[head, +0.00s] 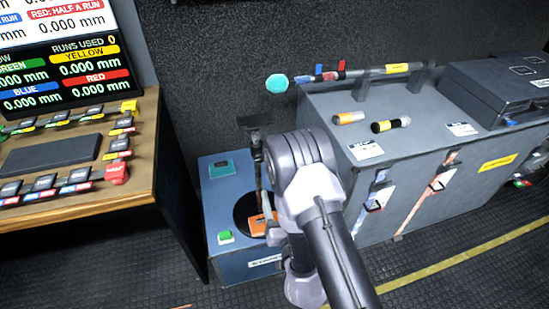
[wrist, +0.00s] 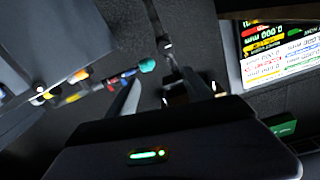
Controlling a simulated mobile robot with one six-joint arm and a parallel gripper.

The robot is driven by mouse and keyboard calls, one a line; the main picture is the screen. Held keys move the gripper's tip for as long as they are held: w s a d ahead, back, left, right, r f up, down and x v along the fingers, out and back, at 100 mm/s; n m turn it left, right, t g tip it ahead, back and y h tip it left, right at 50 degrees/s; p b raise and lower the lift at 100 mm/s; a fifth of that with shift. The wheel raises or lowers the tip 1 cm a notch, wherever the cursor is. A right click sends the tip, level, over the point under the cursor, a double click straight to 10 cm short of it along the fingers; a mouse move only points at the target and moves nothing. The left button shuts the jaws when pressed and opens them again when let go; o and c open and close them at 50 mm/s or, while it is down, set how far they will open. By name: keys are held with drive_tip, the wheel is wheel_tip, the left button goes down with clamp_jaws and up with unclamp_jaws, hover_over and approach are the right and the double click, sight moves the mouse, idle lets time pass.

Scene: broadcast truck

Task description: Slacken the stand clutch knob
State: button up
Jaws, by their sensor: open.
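A blue-grey stand box (head: 240,265) stands on the floor between desk and cabinet. It bears a black round base, an orange part (head: 262,222) and an upright dark post with a dark bracket (head: 255,120) at its top. I cannot tell which part is the clutch knob; my arm covers much of the stand's right side. In the head view my gripper is hidden behind my arm. In the wrist view my gripper (wrist: 163,78) is open, its fingers apart. A dark part with light glints shows near the right finger; contact cannot be told.
A grey cabinet (head: 400,190) on the right has a rail with a teal-ended rod (head: 277,83), which juts toward the stand. Two small cylinders lie on it beside a dark case (head: 500,90). A wooden desk (head: 150,150) with a score screen (head: 65,75) is left.

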drive_tip(key=f, duration=0.1)
drive_tip(key=n+y, duration=0.1)
approach(260, 159)
drive_tip(key=x, duration=0.9)
drive_tip(key=shift+w+f, duration=0.1)
drive_tip(key=shift+f, duration=0.05)
clamp_jaws()
